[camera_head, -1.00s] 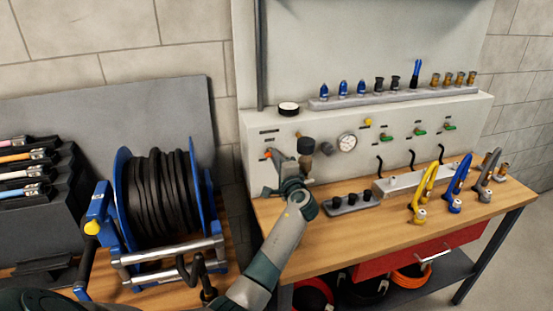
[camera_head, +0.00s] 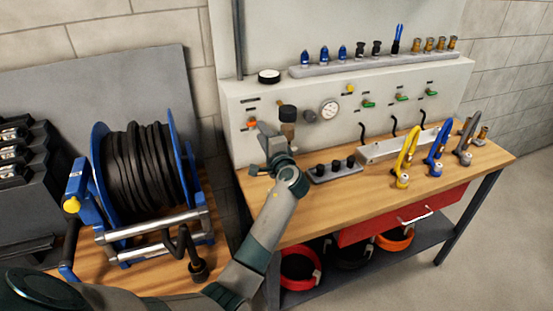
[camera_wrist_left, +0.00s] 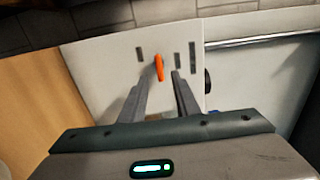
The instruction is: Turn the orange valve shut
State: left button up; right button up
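The orange valve (camera_head: 252,124) is a small lever at the left end of the grey panel's front, partly hidden by my gripper in the head view. In the left wrist view its orange handle (camera_wrist_left: 159,67) stands nearly upright in the picture, between the tips of my two fingers, with a gap on each side. My left gripper (camera_head: 262,131) is in front of the valve, close to the panel. Its fingers (camera_wrist_left: 160,84) are apart and hold nothing. Whether they reach around the handle in depth is hard to tell. My right gripper is not in view.
A dark-capped brass fitting (camera_head: 287,113) and a gauge (camera_head: 329,110) are just right of the valve. Green valves (camera_head: 402,98) sit further right. A hose reel (camera_head: 140,185) is left.

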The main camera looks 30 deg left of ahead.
pick_arm(q)
jog(key=b+v, duration=0.3)
jog(key=v, duration=1)
jog(key=shift+s, duration=0.1)
